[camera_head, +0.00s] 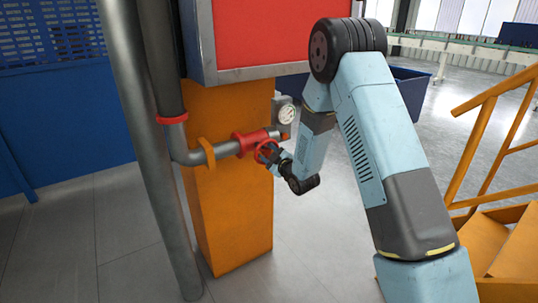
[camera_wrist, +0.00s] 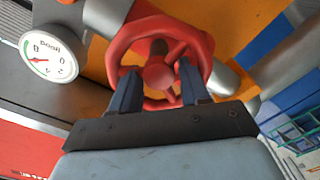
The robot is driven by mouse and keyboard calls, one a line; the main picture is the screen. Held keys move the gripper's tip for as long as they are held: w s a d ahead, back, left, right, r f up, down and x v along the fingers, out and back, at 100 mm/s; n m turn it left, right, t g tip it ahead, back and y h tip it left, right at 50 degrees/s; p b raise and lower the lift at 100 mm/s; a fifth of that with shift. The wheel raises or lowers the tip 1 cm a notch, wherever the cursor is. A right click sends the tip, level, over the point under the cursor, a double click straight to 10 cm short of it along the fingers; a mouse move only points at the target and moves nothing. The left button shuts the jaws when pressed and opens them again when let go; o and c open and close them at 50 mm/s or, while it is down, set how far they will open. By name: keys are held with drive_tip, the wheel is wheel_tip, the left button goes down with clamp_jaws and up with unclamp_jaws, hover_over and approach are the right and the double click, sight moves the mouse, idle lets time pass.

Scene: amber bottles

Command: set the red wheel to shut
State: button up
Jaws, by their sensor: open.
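The red wheel (camera_wrist: 199,42) fills the upper middle of the wrist view, with its spokes and hub facing me. In the head view the red wheel (camera_head: 262,149) is small, on the end of the pipe, and partly hidden by my gripper. My gripper (camera_wrist: 156,78) is open, with its two dark fingers at the wheel, one on each side of the hub. The fingertips overlap the wheel's spokes in the picture; I cannot tell whether they touch. In the head view my gripper (camera_head: 275,157) comes in from the right.
A round gauge (camera_wrist: 50,54) sits left of the wheel; it shows above the wheel in the head view (camera_head: 285,114). A grey pipe (camera_head: 225,149) runs along the orange column (camera_head: 232,215). Yellow stairs (camera_head: 490,240) stand at right. Open floor lies between.

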drive_tip(key=c, duration=0.8)
